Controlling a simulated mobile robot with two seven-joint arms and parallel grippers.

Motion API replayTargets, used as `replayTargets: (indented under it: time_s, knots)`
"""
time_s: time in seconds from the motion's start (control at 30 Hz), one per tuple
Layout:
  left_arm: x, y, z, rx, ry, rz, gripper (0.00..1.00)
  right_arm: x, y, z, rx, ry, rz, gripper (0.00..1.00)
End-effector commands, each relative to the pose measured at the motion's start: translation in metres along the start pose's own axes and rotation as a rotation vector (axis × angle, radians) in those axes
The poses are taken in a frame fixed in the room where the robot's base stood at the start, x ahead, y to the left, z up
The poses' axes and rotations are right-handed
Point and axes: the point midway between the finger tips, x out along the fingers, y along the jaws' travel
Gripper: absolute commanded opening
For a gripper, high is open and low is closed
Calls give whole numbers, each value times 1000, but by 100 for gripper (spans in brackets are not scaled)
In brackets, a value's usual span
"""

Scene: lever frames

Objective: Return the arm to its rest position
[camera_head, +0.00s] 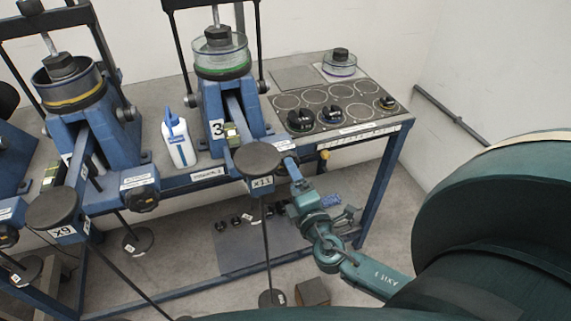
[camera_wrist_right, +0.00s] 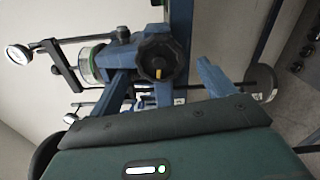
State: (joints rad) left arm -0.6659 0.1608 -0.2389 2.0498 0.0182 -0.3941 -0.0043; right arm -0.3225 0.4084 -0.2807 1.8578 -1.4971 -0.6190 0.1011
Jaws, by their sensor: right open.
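My right arm (camera_head: 375,275) comes in from the lower right, with its wrist bent up beside the lever frame numbered 3 (camera_head: 217,128). My right gripper (camera_head: 298,187) is open at the right of that frame's lever, near the round weight marked X11 (camera_head: 258,160). I see nothing held in it. In the right wrist view, a black lobed knob (camera_wrist_right: 160,58) with a yellow mark is on the blue frame beyond the dark wrist body (camera_wrist_right: 165,135). Whether the gripper touches the frame is unclear. My left gripper is not in view.
A blue-legged bench (camera_head: 385,180) carries a white bottle (camera_head: 178,138) and a dark panel (camera_head: 340,108) with round recesses and black weights. A second lever frame (camera_head: 105,135) stands left. Hanging rods and a blue leg are close to my arm.

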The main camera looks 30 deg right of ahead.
Motion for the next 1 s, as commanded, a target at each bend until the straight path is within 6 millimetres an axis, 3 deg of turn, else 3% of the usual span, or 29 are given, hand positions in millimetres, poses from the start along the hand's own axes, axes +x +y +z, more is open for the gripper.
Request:
replayTargets:
  time_s: [0.43,0.57,0.67,0.8,1.0]
  knots:
    - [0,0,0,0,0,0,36,0,0,0,3,0,-2,82]
    - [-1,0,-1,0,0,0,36,-8,-11,-4,79,5,-64,82]
    - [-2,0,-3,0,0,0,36,-25,-32,-14,233,16,-184,82]
    - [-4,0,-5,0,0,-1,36,-63,-65,-41,555,29,-409,82]
    - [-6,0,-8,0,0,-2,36,-122,-82,-87,1039,30,-682,82]
